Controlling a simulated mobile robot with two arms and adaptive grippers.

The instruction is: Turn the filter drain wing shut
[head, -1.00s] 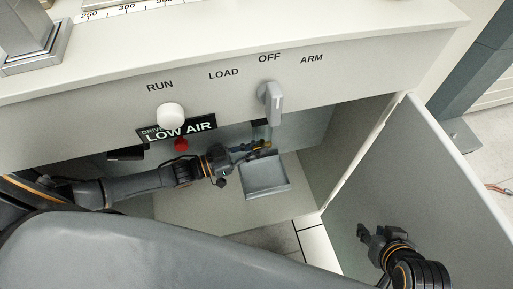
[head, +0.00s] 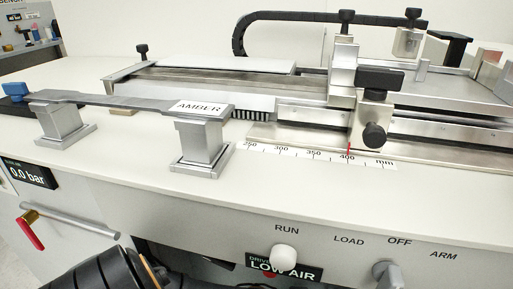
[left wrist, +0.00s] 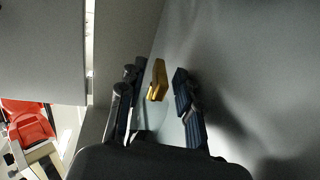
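The filter drain wing, a small yellow piece (left wrist: 157,82), shows in the left wrist view between the fingers of my left gripper (left wrist: 154,76). The dark fingers stand apart, one on each side of the wing, with gaps visible on both sides. I cannot tell how far the wing is turned. Pale, clear material shows below it between the fingers. In the head view the wing and my left gripper are hidden below the cabinet front; only part of my left arm shows at the bottom. My right gripper is in neither current view.
The cabinet front carries a white RUN button (head: 285,254), a grey selector knob (head: 388,274), a LOW AIR sign (head: 284,269) and a 0.0 bar display (head: 28,173). A red-handled lever (head: 31,233) is at left. A bar labelled AMBER (head: 130,101) lies on two posts above.

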